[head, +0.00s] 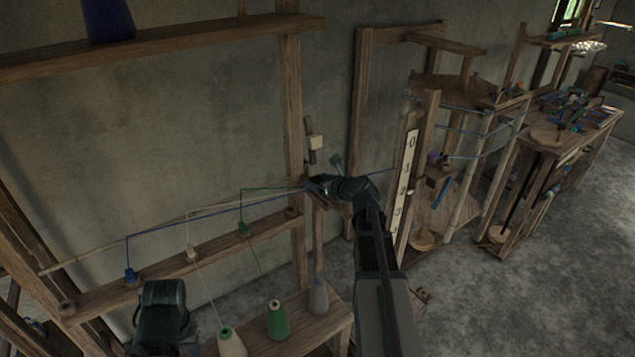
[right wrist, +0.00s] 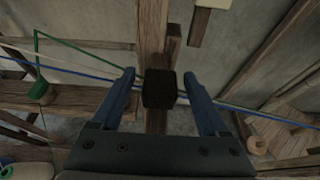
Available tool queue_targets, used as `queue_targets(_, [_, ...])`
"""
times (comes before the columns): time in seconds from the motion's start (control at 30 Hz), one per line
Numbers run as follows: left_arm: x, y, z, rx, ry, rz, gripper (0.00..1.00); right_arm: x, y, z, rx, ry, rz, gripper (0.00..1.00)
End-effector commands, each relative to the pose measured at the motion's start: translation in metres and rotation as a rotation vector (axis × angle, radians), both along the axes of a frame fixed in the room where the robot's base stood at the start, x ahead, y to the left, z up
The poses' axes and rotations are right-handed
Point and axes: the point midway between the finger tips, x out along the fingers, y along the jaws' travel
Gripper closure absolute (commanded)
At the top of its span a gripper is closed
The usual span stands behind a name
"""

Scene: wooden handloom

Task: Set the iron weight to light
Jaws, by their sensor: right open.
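The iron weight (right wrist: 160,89) looks like a small dark block in the right wrist view. It sits in front of a wooden post, where blue and pale threads run past. My right gripper (right wrist: 159,80) is open, with one blue finger on each side of the block and a gap on both sides. In the head view my right gripper (head: 325,174) is at the post beside the thread frame. The weight cannot be made out clearly there. No "light" mark is readable. My left gripper's fingers do not show.
A cream block (head: 316,142) on a short wooden stick is just above my right gripper. Blue, green and white threads cross to the left. Yarn cones, including a green one (head: 278,320), stand below. A numbered scale (head: 405,190) stands to the right.

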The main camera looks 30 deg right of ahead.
Motion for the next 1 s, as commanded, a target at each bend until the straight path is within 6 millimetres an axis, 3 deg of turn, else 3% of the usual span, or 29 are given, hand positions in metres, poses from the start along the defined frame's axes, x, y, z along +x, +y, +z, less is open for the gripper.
queue_targets(0.07, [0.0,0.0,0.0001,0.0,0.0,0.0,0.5,-0.0002,0.0,0.0001,0.0,0.0,0.0,0.22])
queue_targets(0.5, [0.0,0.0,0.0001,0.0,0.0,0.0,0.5,-0.0004,-0.0001,0.0001,0.0,0.0,0.0,1.0])
queue_targets(1.0, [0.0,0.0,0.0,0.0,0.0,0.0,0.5,-0.0004,-0.0001,0.0,0.0,0.0,0.0,1.0])
